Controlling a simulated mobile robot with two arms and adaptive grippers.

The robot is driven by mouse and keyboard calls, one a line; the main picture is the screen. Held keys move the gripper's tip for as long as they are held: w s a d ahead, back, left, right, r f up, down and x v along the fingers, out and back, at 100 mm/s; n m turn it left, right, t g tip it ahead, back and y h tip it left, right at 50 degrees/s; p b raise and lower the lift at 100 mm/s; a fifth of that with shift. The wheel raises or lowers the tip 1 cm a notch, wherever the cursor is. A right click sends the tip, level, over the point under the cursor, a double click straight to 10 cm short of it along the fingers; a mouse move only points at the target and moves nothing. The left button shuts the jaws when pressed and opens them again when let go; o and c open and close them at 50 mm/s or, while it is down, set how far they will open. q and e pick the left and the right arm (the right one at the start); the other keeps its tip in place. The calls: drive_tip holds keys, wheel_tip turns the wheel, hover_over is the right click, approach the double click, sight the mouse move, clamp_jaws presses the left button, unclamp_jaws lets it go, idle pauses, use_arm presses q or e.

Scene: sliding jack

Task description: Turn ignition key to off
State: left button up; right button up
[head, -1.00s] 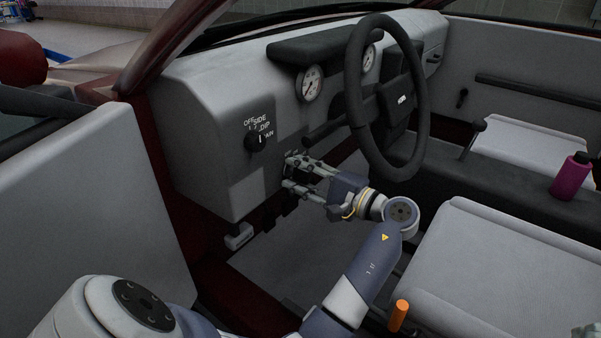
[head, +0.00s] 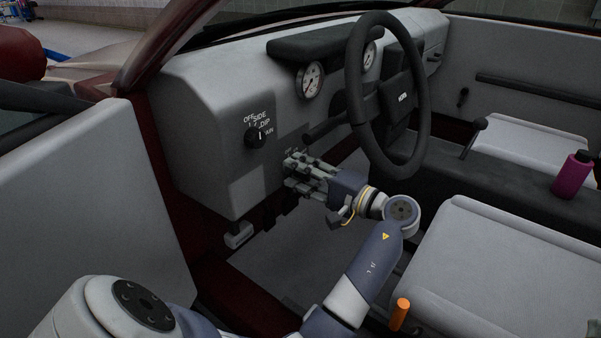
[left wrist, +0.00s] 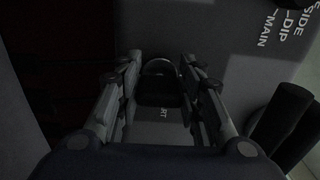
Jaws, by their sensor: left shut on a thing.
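My left gripper (head: 292,172) is at the lower dashboard, below and right of the light switch, in the head view. In the left wrist view its two fingers (left wrist: 158,88) are on either side of the dark ignition key (left wrist: 160,86), shut on it. A ring shows at the top of the key and part of a label ending in "RT" lies beside it. The key's turn position cannot be told. In the head view the gripper hides the key. My right gripper is not in view.
The light switch knob (head: 260,137) sits on the dashboard (head: 205,130) up and left of the gripper. The steering wheel (head: 417,105) and a dark column stalk (head: 325,129) are close on the right. The open door (head: 75,200) stands at left.

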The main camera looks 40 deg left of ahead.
use_arm(q)
drive_tip(key=o, duration=1.1)
